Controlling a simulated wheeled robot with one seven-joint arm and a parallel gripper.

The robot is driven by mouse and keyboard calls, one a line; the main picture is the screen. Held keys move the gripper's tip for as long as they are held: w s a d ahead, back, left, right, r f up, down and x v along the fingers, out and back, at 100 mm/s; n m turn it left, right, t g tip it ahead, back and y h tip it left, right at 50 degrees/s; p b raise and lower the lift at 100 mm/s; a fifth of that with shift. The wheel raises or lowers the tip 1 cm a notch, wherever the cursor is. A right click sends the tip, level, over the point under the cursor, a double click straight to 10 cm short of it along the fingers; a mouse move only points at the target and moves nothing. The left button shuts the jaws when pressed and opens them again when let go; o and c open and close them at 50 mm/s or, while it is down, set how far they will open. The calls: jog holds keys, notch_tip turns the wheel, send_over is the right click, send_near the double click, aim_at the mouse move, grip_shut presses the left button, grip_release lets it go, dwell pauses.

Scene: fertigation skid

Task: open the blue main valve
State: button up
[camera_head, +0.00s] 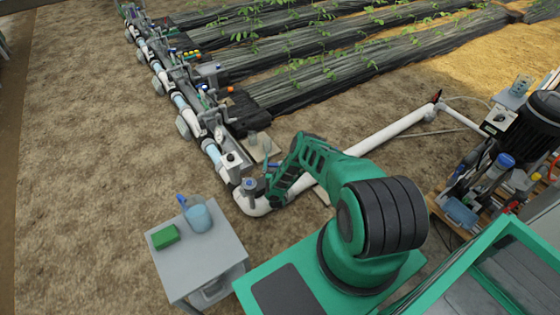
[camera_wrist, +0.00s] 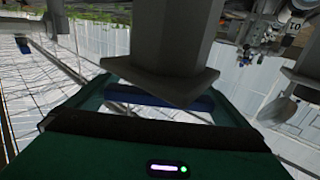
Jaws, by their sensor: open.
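The white main pipe (camera_head: 240,205) bends at its near end, beside my green arm. A small blue piece (camera_head: 273,166), probably the main valve's lever, shows beside my gripper (camera_head: 273,192). In the wrist view a blue bar (camera_wrist: 150,97) lies crosswise in front of my green gripper body, partly hidden behind a large grey post (camera_wrist: 172,45). My gripper is open, with its green sides to the left and right of the bar. I cannot tell whether it touches the bar. My arm partly hides the valve in the head view.
A grey table (camera_head: 215,255) with a green sponge (camera_head: 165,237) and a pale blue jug (camera_head: 198,215) stands at front left. Pumps and a wooden pallet (camera_head: 455,215) are at right. Bare soil lies left.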

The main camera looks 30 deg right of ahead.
jog(key=c, duration=0.7)
jog(key=shift+c, duration=0.2)
jog(key=shift+a+y, duration=0.1)
jog(key=shift+y, duration=0.2)
jog(key=shift+w+a+n+t+y, duration=0.2)
jog(key=shift+n+t+y, duration=0.25)
jog(key=shift+n+y, duration=0.25)
jog(key=shift+w+a+n+t+y, duration=0.1)
jog(key=shift+a+n+t+y, duration=0.05)
jog(key=shift+n+t+y, duration=0.4)
jog(key=shift+a+n+t+y, duration=0.25)
jog(key=shift+n+y, duration=0.55)
jog(key=shift+y, duration=0.5)
jog(key=shift+a+n+t+y, duration=0.2)
jog(key=shift+n+y, duration=0.55)
jog(key=shift+y, duration=0.5)
jog(key=shift+a+n+t+y, duration=0.15)
jog(key=shift+a+n+y, duration=0.15)
jog(key=shift+n+y, duration=0.75)
jog(key=shift+a+y, duration=0.1)
jog(key=shift+y, duration=0.45)
jog(key=o, duration=0.7)
